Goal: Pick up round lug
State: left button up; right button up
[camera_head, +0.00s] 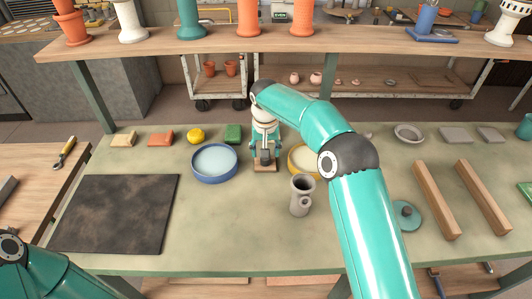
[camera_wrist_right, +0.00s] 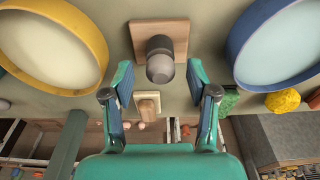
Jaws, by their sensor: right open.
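What I take to be the round lug (camera_wrist_right: 159,60), a dark grey post with a lighter rounded end, stands on a square wooden base (camera_wrist_right: 174,30) in the right wrist view. In the head view the lug (camera_head: 265,156) is partly hidden by my right gripper (camera_head: 265,152), which points down over it. The wooden base (camera_head: 265,168) shows below. In the right wrist view my right gripper (camera_wrist_right: 158,82) is open, with one finger on each side of the lug's rounded end; I see gaps and no grip. Only part of my left arm shows, at lower left; its gripper is out of view.
A blue-rimmed dish (camera_head: 215,179) stands left of the base and a yellow-rimmed dish (camera_head: 293,161) right, partly behind my arm. A grey mug (camera_head: 301,197) stands in front. A dark slab (camera_head: 115,213) lies left; wooden bars (camera_head: 437,200) lie right. A shelf (camera_head: 160,43) spans the back.

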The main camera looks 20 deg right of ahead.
jog(key=c, duration=1)
jog(key=shift+c, duration=0.2)
notch_tip(320, 180, up, 20)
jog(key=p, duration=0.8)
